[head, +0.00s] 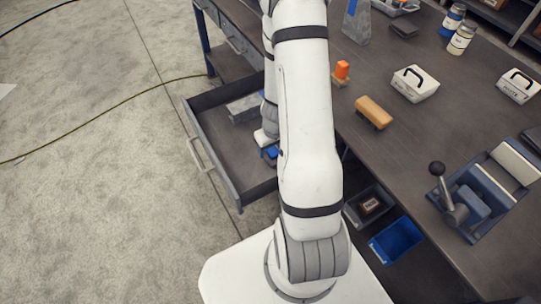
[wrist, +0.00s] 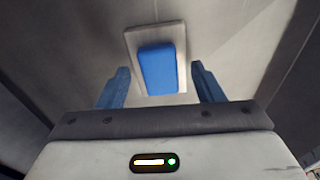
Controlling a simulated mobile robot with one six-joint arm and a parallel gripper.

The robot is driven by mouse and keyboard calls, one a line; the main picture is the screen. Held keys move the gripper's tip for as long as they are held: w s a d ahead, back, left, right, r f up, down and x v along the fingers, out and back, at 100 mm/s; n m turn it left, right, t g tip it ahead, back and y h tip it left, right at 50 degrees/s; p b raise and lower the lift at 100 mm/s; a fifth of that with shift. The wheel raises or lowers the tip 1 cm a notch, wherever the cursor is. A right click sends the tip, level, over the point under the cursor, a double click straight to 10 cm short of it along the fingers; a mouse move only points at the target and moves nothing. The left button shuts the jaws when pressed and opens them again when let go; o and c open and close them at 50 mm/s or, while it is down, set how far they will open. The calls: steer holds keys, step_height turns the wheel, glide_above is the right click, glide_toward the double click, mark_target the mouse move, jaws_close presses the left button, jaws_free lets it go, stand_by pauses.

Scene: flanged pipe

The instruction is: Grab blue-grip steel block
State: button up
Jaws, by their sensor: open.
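The steel block (wrist: 137,38) with the blue grip (wrist: 158,70) lies in the wrist view just ahead of my gripper. It is a light grey plate with a raised blue pad. My gripper (wrist: 160,78) is open, with one blue finger on each side of the grip and a gap on both sides. In the head view my arm hides most of the gripper, and a bit of blue (head: 270,152) shows at its end inside the open drawer. I cannot tell there whether this blue is the grip or a finger.
The open drawer (head: 209,165) has walls around the gripper. A grey block (head: 246,108) lies at its back. On the bench (head: 400,150) are an orange-topped block (head: 341,73), a tan block (head: 373,112), a white case (head: 415,84) and a lever fixture (head: 475,197). A blue bin (head: 396,239) sits below.

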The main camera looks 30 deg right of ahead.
steer(key=c, duration=1)
steer(key=shift+o, duration=0.2)
